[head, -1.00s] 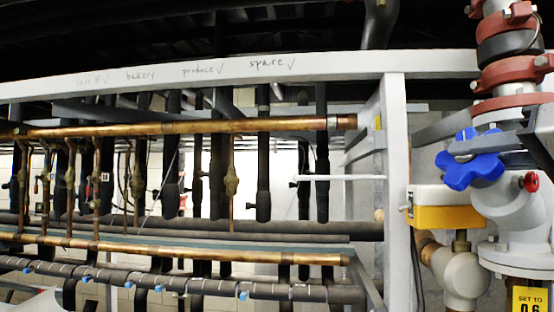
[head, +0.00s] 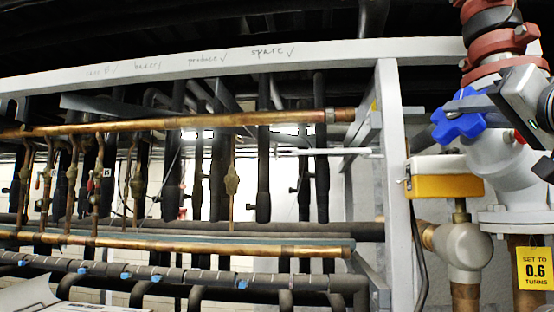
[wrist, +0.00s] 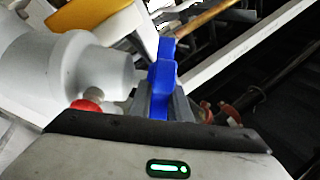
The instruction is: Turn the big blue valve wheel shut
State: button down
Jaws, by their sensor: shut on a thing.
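The big blue valve wheel (head: 460,117) is at the right of the head view, on a pale grey valve body (head: 497,165). My gripper (head: 484,103) reaches in from the right edge, its fingers at the wheel. In the wrist view the blue wheel (wrist: 163,80) is seen nearly edge-on. The fingers of my gripper (wrist: 166,105) are on either side of its lower part, shut on it. The valve body (wrist: 70,68) is left of the wheel there. Part of the wheel is hidden behind the fingers.
A grey frame post (head: 400,200) and copper pipes (head: 180,124) stand further left. A small red knob (wrist: 87,105) is close by the wheel.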

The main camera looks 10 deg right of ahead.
jog(key=shift+f+m+t+h+b, duration=0.2)
jog(key=shift+m+t+h+b, duration=0.1)
jog(key=shift+b, duration=0.3)
jog(key=shift+r, duration=0.2)
jog(key=c, duration=1.9)
grip_release()
jog(key=shift+s, duration=0.1)
jog(key=b+v, duration=0.1)
jog(key=v, duration=1.6)
jog(key=shift+f, duration=0.15)
